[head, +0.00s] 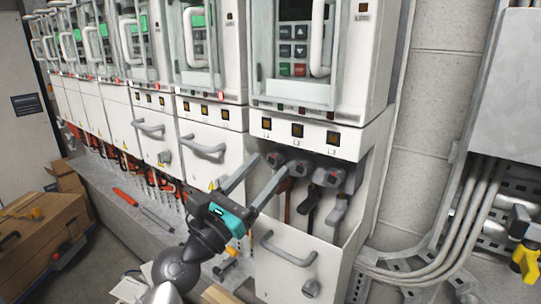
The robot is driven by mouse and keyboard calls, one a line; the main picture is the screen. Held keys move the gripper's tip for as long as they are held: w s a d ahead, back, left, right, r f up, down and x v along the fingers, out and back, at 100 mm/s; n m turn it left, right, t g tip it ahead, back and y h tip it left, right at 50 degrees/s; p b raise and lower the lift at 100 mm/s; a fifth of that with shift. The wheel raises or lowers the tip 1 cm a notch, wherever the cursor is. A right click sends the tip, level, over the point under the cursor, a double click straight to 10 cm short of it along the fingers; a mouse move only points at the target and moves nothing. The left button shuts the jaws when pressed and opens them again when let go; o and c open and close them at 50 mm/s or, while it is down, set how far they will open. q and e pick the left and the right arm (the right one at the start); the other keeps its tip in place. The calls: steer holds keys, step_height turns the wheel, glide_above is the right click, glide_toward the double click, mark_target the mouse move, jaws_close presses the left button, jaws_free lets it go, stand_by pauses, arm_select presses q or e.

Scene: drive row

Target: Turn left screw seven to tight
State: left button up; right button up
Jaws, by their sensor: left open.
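The nearest drive cabinet (370,145) has an open terminal compartment with three grey screw terminals in a row. The left terminal (276,160) is right by my left gripper's fingertips, partly hidden by them. The middle terminal (299,168) and the right terminal (330,177) are to its right. My left gripper (271,165) comes from the lower left with its two long fingers spread apart, one to each side of the left terminal. I cannot tell whether the fingers touch it, or how the screw is turned. My right gripper is not in view.
Brown, black and grey cable lugs (337,215) hang below the terminals. A lowered cover with a handle (290,250) is below the compartment. More drives stand in a row leftward. A screwdriver (125,197) lies on the ledge. Conduits (470,225) run at the right.

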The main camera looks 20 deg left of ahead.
arm_select(q)
steer(key=shift+x, duration=1.2)
steer(key=shift+c, duration=0.2)
jaws_close()
